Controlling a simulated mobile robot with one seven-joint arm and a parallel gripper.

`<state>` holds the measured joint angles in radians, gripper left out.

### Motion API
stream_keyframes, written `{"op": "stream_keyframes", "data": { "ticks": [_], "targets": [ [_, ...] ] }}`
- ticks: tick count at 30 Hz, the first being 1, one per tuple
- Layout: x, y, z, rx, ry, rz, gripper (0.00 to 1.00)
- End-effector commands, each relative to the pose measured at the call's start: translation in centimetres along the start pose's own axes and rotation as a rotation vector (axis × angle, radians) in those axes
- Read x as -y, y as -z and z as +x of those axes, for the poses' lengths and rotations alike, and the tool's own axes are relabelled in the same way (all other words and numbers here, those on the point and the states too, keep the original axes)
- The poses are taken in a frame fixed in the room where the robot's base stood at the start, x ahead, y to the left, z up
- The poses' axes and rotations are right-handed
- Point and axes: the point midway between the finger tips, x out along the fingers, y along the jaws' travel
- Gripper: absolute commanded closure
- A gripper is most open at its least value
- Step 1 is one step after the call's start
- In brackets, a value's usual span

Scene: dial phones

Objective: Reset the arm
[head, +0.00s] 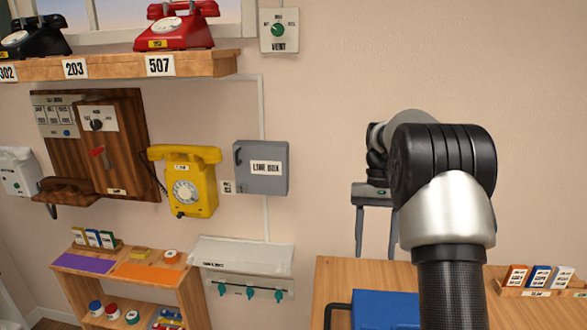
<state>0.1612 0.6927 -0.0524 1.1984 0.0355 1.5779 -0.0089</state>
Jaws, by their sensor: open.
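My arm rises in the right half of the head view and bends over at a large black and silver joint. My gripper (376,250) hangs behind and left of that joint, pointing down. Its two grey fingers are apart with only bare wall showing between them, so it is open and empty. The fingertips are in front of the wall, above the left part of the wooden table (335,275). My arm hides part of the table and the wall.
A blue box (385,310) stands on the table below my gripper. A card holder (540,292) is at right. Left are a yellow wall phone (190,182), a grey line box (262,168), a shelf (120,66) with red (178,28) and black (35,38) phones, and a low wooden unit (190,290).

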Motion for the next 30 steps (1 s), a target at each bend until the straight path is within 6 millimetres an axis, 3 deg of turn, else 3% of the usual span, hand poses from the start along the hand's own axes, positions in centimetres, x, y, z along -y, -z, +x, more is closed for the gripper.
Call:
{"op": "stream_keyframes", "data": {
  "ticks": [1, 6, 12, 17, 21, 25, 30],
  "targets": [
    [0.5, -1.7, -2.1, -0.044, 0.0, -0.01, 0.48],
    [2.1, -7.9, -6.4, -0.199, 0.0, -0.047, 0.48],
    [3.4, -15.8, -8.8, -0.387, 0.003, -0.095, 0.48],
    [4.0, -21.8, -8.6, -0.537, 0.006, -0.135, 0.48],
    [4.3, -26.2, -7.0, -0.66, 0.008, -0.169, 0.48],
    [4.3, -28.7, -5.2, -0.749, 0.011, -0.193, 0.48],
    [4.3, -30.1, -3.7, -0.808, 0.013, -0.208, 0.48]
  ]
}}
